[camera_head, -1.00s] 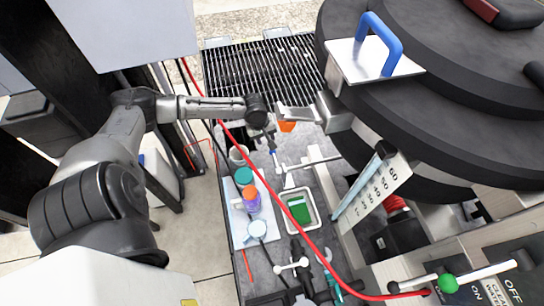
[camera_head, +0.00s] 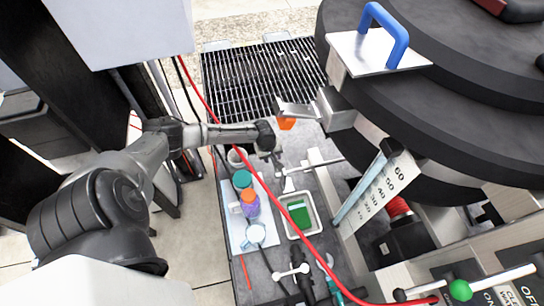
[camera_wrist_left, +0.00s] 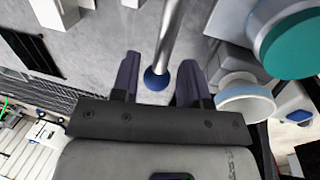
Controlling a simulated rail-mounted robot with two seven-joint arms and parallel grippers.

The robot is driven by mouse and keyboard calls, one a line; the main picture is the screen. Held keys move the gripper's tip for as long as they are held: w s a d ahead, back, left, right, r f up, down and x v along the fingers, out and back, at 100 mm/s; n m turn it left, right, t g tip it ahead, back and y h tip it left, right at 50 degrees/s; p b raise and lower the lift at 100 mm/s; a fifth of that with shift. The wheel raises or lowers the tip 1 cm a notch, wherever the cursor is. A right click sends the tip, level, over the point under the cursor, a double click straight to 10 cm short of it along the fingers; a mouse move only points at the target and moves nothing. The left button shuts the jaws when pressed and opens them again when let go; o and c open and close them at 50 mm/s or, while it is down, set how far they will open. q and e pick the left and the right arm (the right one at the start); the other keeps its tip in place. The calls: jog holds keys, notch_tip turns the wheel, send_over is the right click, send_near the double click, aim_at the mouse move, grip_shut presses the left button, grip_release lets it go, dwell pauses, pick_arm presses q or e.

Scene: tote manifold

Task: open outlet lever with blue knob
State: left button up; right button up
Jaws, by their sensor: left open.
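The blue knob (camera_wrist_left: 155,80) sits at the end of a grey metal lever rod (camera_wrist_left: 168,35) in the left wrist view. My left gripper (camera_wrist_left: 158,78) is open, with one dark finger on each side of the knob. The knob appears between the fingertips, with visible gaps to both. In the head view my left gripper (camera_head: 277,157) is over the grey work surface, beside the pale outlet pipe (camera_head: 315,163). The knob is not clearly visible there. My right gripper is not in view.
A cup (camera_wrist_left: 245,100) and a teal-lidded container (camera_wrist_left: 292,42) are close to the right finger. A purple bottle (camera_head: 250,206) and a tray with green contents (camera_head: 300,230) are nearby. A red hose (camera_head: 325,262) crosses the bench. A green-knobbed lever (camera_head: 460,290) is lower right.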

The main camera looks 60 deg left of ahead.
pick_arm(q)
jog(key=shift+c, duration=0.5)
grip_shut()
